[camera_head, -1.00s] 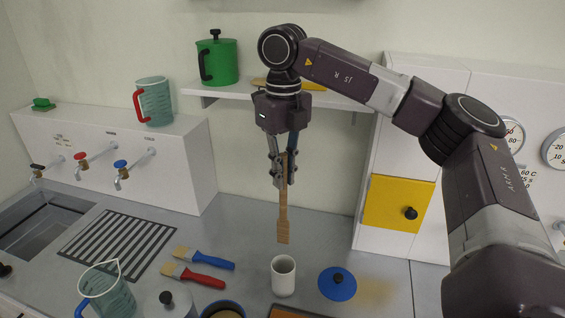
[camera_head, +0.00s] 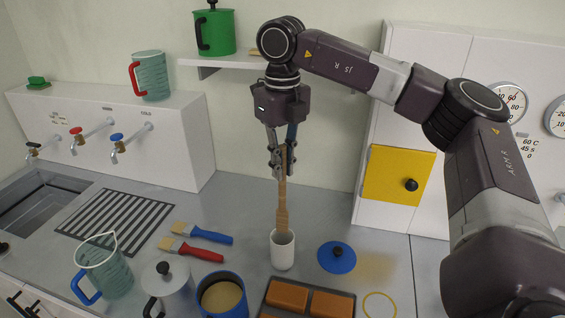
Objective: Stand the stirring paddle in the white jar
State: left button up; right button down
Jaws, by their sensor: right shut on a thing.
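The wooden stirring paddle (camera_head: 282,203) hangs upright from my right gripper (camera_head: 281,168), which is shut on its upper part. The paddle's wide lower end is at the mouth of the white jar (camera_head: 283,254), and its bottom edge appears to be inside the rim. How deep it reaches is hidden by the jar's wall. The jar stands upright on the grey counter. My left gripper is not in view.
A blue lid (camera_head: 336,258) lies right of the jar. Two brushes, one blue (camera_head: 203,234) and one red (camera_head: 193,250), lie to the left. A tray of orange-brown blocks (camera_head: 310,299) and a blue pot (camera_head: 222,296) are in front. A yellow door (camera_head: 398,174) is behind right.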

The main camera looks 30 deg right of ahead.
aim_at(282, 146)
jog(key=shift+f+b, duration=1.65)
jog(key=shift+f, duration=0.95)
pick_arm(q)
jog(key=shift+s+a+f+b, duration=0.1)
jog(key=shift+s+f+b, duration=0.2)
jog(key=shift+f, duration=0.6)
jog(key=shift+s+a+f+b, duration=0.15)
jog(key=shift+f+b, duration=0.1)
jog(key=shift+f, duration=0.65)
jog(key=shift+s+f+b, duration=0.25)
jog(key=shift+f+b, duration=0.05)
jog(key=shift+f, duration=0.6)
pick_arm(e)
jog(key=shift+f, duration=1.3)
jog(key=c, duration=1.9)
grip_release()
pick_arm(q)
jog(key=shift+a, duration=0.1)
pick_arm(e)
notch_tip(282, 146, up, 12)
jog(key=shift+r, duration=0.1)
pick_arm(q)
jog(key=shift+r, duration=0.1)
